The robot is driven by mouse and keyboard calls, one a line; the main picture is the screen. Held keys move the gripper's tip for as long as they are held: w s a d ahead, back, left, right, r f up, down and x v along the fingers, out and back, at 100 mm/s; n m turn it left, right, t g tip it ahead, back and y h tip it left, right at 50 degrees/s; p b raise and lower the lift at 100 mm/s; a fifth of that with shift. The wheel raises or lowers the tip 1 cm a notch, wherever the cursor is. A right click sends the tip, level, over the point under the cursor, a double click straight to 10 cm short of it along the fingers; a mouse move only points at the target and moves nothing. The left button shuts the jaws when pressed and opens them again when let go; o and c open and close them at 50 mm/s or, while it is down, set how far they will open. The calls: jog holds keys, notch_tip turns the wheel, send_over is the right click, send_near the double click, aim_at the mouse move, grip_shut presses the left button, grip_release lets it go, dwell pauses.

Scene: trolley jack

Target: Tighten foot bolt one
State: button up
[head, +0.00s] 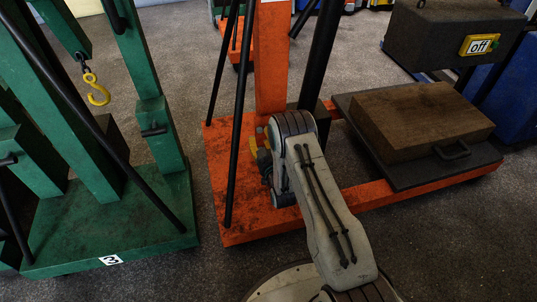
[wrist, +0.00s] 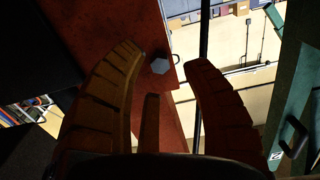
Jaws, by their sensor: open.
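A grey hexagonal bolt head (wrist: 159,66) sits on the red-orange plate (wrist: 173,108) in the wrist view. My gripper (wrist: 163,56) is open, with its ridged orange-brown fingers spread to either side of the bolt in the picture. Nothing is held between them. I cannot tell how far the fingertips are from the bolt. In the head view my arm reaches over the orange trolley base (head: 235,190), near its upright post (head: 271,60). The arm hides the bolt and most of my gripper there.
A green stand (head: 110,225) with a yellow hook (head: 97,92) is on the left. Thin black rods (head: 240,120) rise beside the orange post. A brown block (head: 420,118) lies on the black platform (head: 400,175) at right, below a dark box with an "off" sign (head: 480,44).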

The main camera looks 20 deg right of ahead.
jog(key=s, duration=0.9)
dwell(0.4)
notch_tip(320, 180, up, 35)
jog(key=g+p, duration=0.7)
jog(key=p, duration=1.4)
jog(key=s+r+g+p, duration=0.7)
jog(key=s+r+p, duration=1.4)
jog(key=s+r, duration=0.8)
jog(key=s, duration=0.3)
jog(key=shift+s+r+g, duration=0.2)
jog(key=shift+s+g, duration=0.1)
